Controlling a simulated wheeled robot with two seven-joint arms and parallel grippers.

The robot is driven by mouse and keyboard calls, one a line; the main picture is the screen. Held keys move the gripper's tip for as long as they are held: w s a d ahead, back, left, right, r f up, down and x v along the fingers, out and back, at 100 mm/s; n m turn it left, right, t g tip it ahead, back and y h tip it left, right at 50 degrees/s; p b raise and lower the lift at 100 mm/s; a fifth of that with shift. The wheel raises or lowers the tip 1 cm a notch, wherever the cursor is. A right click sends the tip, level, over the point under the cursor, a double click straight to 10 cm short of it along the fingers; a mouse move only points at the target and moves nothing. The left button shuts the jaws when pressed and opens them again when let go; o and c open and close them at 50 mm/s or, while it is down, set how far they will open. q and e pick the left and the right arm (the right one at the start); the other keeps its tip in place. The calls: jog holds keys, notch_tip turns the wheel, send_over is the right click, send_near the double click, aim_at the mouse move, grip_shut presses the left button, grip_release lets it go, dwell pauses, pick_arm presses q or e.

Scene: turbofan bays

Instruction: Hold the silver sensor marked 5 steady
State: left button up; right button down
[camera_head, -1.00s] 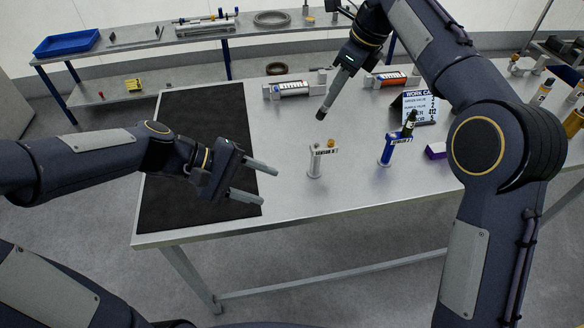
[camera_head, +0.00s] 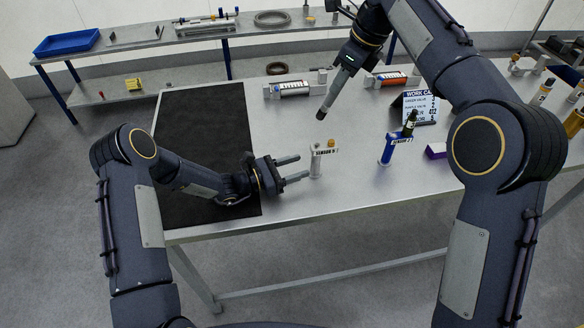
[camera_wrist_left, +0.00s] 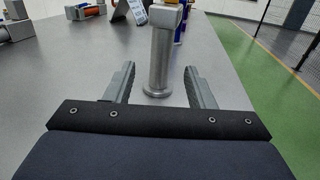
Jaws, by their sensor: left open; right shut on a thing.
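The silver sensor (camera_head: 316,163) stands upright on the bench, a short post on a round foot with a labelled head; its number is too small to read surely. My left gripper (camera_head: 303,167) is open, low over the bench at the sensor's left, its fingers pointing at the post. In the left wrist view, the silver post (camera_wrist_left: 159,58) stands centred between the open fingers (camera_wrist_left: 160,80), at or just beyond their tips; its top is cut off. My right gripper (camera_head: 331,98) is high behind the sensor, shut on a slim dark-tipped thing I cannot identify.
Behind are a sign (camera_head: 420,105), a silver cylinder (camera_head: 292,89) and a red one (camera_head: 388,79). A purple-white block (camera_head: 437,150) lies right. A black mat (camera_head: 195,135) covers the left.

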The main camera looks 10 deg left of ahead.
aim_at(316, 161)
pick_arm(q)
jog(key=x, duration=0.6)
jog(key=shift+w+d, duration=0.1)
jog(key=shift+d, duration=0.25)
jog(key=shift+c, duration=0.4)
grip_shut()
